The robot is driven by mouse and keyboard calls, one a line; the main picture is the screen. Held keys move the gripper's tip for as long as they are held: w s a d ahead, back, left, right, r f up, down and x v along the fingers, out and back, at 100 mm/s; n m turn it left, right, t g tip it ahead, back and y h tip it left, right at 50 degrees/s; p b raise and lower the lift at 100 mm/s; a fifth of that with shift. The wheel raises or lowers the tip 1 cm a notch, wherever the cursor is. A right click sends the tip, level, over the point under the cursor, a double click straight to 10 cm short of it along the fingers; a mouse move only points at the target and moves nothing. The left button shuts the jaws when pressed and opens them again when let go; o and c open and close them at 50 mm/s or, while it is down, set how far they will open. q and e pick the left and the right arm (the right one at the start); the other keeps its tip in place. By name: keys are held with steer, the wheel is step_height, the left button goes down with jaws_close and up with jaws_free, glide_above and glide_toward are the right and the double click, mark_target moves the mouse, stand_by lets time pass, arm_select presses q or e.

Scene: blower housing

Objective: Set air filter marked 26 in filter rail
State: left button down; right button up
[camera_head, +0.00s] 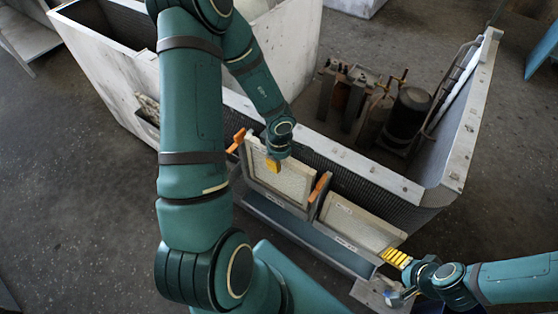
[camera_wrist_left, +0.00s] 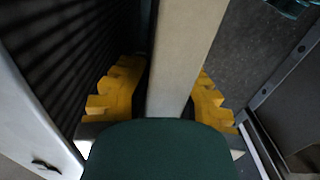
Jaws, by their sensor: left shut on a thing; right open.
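A pale framed air filter (camera_head: 290,184) stands between two orange clips, in the left bay along the front of the housing. My left gripper (camera_head: 273,165) is shut on its upper edge. In the left wrist view, the yellow fingers (camera_wrist_left: 165,98) lie on both sides of the filter's pale frame (camera_wrist_left: 190,45). The filter rail (camera_head: 300,232) runs below it; whether the lower edge is seated in it I cannot tell. A second pale filter (camera_head: 355,224) leans in the right bay. No number is legible on either. My right gripper (camera_head: 398,259) is open and empty beside the second filter's right end.
Orange clips stand left (camera_head: 238,140) and right (camera_head: 320,186) of the held filter. Behind is the grey housing (camera_head: 365,170) with a dark cylinder (camera_head: 408,112) and pipes inside. A pale bin (camera_head: 105,70) stands back left. The floor at left is clear.

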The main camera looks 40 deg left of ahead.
arm_select(q)
steer(key=shift+f+b, duration=0.5)
steer(key=shift+f, duration=1.45)
steer(key=shift+f+b, duration=0.25)
steer(key=shift+b, duration=0.05)
steer(key=shift+f, duration=0.35)
steer(key=shift+f+p, duration=0.15)
steer(key=shift+p, duration=0.15)
stand_by(0.8)
